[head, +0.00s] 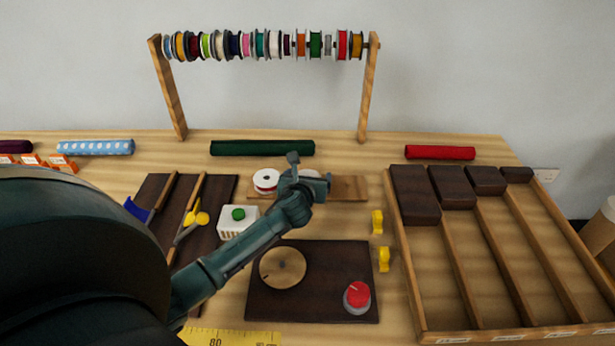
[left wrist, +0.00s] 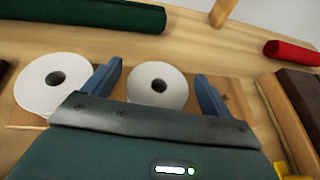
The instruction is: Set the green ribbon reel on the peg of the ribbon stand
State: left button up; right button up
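My left gripper (head: 308,186) is above the wooden board (head: 350,188) in the middle of the table. In the left wrist view its two fingers (left wrist: 158,88) are apart, with a white-flanged reel (left wrist: 142,93) showing between them. I cannot tell whether they touch it. A second white-flanged reel (left wrist: 30,92) lies flat to its left; in the head view this reel (head: 265,176) shows red ribbon. The ribbon colour of the reel at the gripper is hidden. A green reel (head: 316,44) hangs among others on the rod at the back. My right gripper is out of view.
A wooden rack (head: 367,95) holds the rod. A dark green roll (head: 262,148) lies behind. A dark board (head: 320,290) carries a round wooden disc (head: 283,267) and a red-topped object (head: 357,297). A divided wooden tray (head: 445,260) stands right. Yellow pieces (head: 377,221) lie between.

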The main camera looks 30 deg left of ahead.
pick_arm(q)
jog(key=shift+o, duration=0.3)
jog(key=p+v, duration=0.1)
jog(key=v, duration=1.2)
jog(key=shift+s, duration=0.1)
jog(key=shift+d, duration=0.1)
